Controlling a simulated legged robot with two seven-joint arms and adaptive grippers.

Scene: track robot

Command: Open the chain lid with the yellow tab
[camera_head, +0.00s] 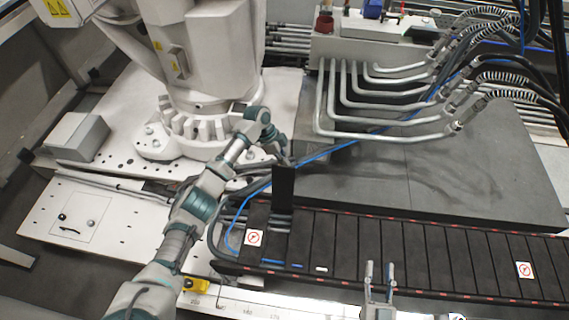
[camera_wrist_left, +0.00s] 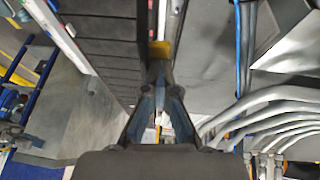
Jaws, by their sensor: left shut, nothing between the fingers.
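The cable chain (camera_head: 400,250) runs along the right, with black slatted lids. One dark lid (camera_head: 284,188) stands upright from the chain near its left end, with blue cable beside it. My left gripper (camera_head: 284,158) is at the top of this upright lid, partly hidden. In the left wrist view my left gripper (camera_wrist_left: 160,66) is shut, with its fingertips at the yellow tab (camera_wrist_left: 160,49). I cannot tell whether they touch it. The tab is not clearly visible in the head view. My right gripper (camera_head: 379,272) is open and empty at the bottom, in front of the chain.
A large white robot base (camera_head: 200,60) stands behind my left arm. Grey pipes (camera_head: 370,100) and a grey plate (camera_head: 430,170) lie behind the chain. A white rail (camera_head: 270,298) with a scale and a yellow marker (camera_head: 196,285) runs along the front.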

